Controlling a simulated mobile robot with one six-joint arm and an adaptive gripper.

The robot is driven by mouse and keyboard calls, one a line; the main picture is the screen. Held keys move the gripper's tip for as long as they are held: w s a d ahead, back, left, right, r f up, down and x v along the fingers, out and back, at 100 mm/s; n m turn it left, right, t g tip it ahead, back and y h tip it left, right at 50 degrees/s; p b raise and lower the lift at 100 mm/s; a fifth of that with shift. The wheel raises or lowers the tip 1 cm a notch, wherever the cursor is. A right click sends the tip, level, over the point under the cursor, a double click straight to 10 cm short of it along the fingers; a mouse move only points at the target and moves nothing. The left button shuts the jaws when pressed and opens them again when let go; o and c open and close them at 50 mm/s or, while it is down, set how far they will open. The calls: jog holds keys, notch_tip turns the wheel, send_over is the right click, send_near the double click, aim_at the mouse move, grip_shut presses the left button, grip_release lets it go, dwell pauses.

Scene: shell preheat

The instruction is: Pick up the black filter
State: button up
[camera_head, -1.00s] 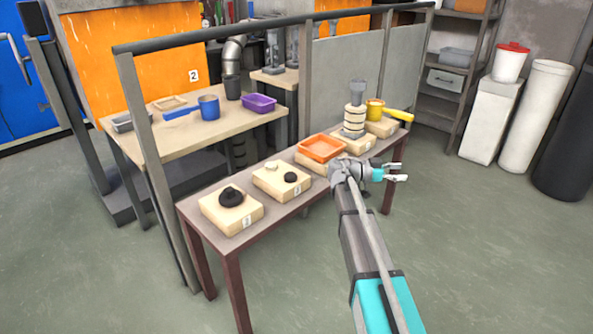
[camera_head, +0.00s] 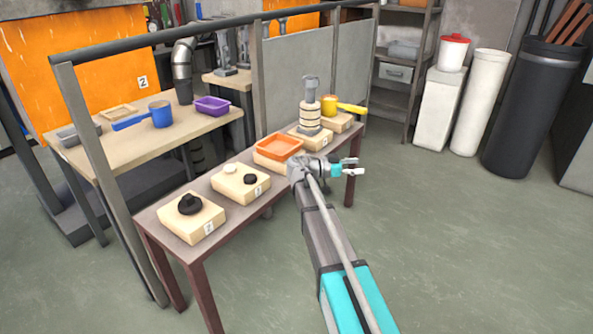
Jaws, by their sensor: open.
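A black ring-like piece with a raised knob (camera_head: 190,204) sits on the nearest wooden block of the brown table. A smaller black disc (camera_head: 250,179) and a small white disc (camera_head: 230,168) sit on the second block. I cannot tell for sure which black piece is the filter. My gripper (camera_head: 354,167) is open and empty, past the table's right edge. It points to the right, away from both black pieces.
The brown table (camera_head: 170,248) also bears an orange tray (camera_head: 279,147), a stacked ring column (camera_head: 310,112) and a yellow pot (camera_head: 329,105). A metal rail frame (camera_head: 105,170) stands behind it. A workbench (camera_head: 125,155) lies beyond.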

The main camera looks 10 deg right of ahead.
jog(key=s+a+f+n+y+p, duration=0.2)
jog(key=s+f+n+y, duration=0.35)
jog(key=s, duration=0.35)
jog(key=s+a+f+n+y+p, duration=0.25)
jog(key=s+f+n+y, duration=0.25)
jog(key=s+n+y, duration=0.3)
jog(key=s+a+n+y+p, duration=0.2)
jog(key=s+a+n+y, duration=0.2)
jog(key=s+a, duration=0.3)
jog(key=shift+s+f+g, duration=0.3)
jog(key=shift+s+f, duration=0.05)
jog(key=shift+s, duration=0.2)
